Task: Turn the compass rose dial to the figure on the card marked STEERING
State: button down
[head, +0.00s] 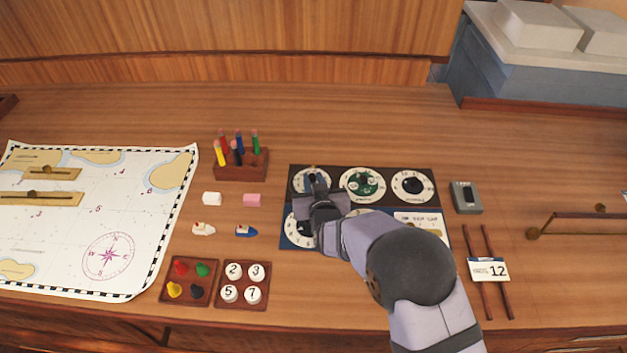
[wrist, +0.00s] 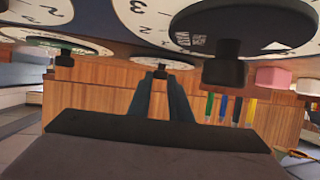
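A dark panel (head: 284,240) holds several white-ringed dials. The upper left dial (head: 299,177) is partly covered by my gripper (head: 314,183). The upper middle dial (head: 352,193) has a green centre, and the upper right dial (head: 413,186) a black knob. The lower left dial (head: 296,232) is partly hidden by my arm. I cannot tell which bears the compass rose. In the wrist view my two fingers (wrist: 161,76) reach to a small dark knob on a pale dial (wrist: 180,64); contact is unclear. A card (head: 488,269) reads 12; its heading is too small to read.
A chart (head: 130,215) lies left, near a pen rack (head: 243,165), small blocks and boats. Two red trays (head: 189,297) hold coloured pieces and numbered discs. A grey box (head: 466,198), rods under the card and a brass-ended bar (head: 580,216) lie right.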

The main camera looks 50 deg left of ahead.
jog(key=shift+w+f+n+g+y+b, duration=0.15)
jog(key=shift+n+g+y+b, duration=0.25)
jog(key=shift+b, duration=0.75)
jog(key=shift+r+n+g+b, duration=0.2)
jog(key=shift+n+g+b, duration=0.2)
jog(key=shift+b, duration=0.15)
jog(key=c, duration=1.6)
grip_release()
jog(key=shift+d, duration=0.1)
jog(key=shift+d, duration=0.15)
jog(key=shift+b+v, duration=1.3)
jog(key=shift+v, duration=2.25)
